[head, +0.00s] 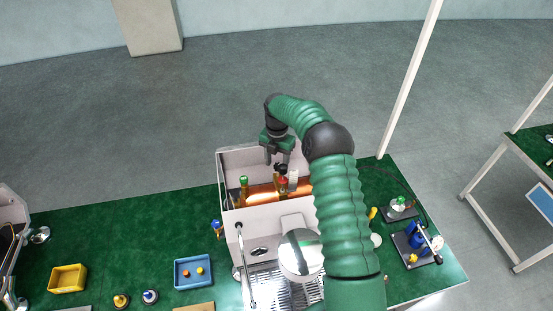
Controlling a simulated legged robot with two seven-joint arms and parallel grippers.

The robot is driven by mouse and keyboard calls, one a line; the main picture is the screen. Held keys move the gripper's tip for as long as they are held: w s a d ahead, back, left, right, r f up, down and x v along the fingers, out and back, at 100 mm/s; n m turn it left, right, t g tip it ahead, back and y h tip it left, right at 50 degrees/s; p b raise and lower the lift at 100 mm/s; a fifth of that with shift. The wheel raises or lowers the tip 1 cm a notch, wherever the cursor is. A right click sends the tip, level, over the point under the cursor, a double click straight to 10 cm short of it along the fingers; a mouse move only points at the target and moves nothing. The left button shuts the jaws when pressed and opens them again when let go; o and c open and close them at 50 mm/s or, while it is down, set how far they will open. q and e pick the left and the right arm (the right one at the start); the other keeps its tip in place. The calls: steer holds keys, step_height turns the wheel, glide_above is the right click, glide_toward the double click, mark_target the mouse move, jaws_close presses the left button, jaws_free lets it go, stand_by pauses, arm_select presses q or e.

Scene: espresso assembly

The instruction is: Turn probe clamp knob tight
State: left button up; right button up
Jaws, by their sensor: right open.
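The white espresso machine (228,165) stands open at the top on the green bench, with a copper-coloured boiler (262,192) inside. Small fittings with a red and black top (282,170) rise from the boiler. I cannot tell for sure which small part is the probe clamp knob. A green-topped fitting (243,181) stands at the boiler's left end. My right gripper (279,160) is open, pointing down just above the red and black fittings. Contact is too small to tell. My right arm hides the machine's right side. My left gripper is out of view.
A blue tray (177,273) with small parts and a yellow bin (68,279) are on the bench at left. A dark plate with blue parts (408,253) is at right. A white post (411,75) rises behind the bench's right end.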

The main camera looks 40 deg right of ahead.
steer(key=shift+s+a+r, duration=0.1)
steer(key=shift+s+r, duration=0.1)
steer(key=shift+s, duration=0.4)
steer(key=shift+c, duration=1.9)
steer(key=shift+w+f, duration=0.1)
steer(key=shift+w, duration=0.25)
steer(key=c, duration=0.5)
steer(key=shift+a, duration=0.1)
jaws_close()
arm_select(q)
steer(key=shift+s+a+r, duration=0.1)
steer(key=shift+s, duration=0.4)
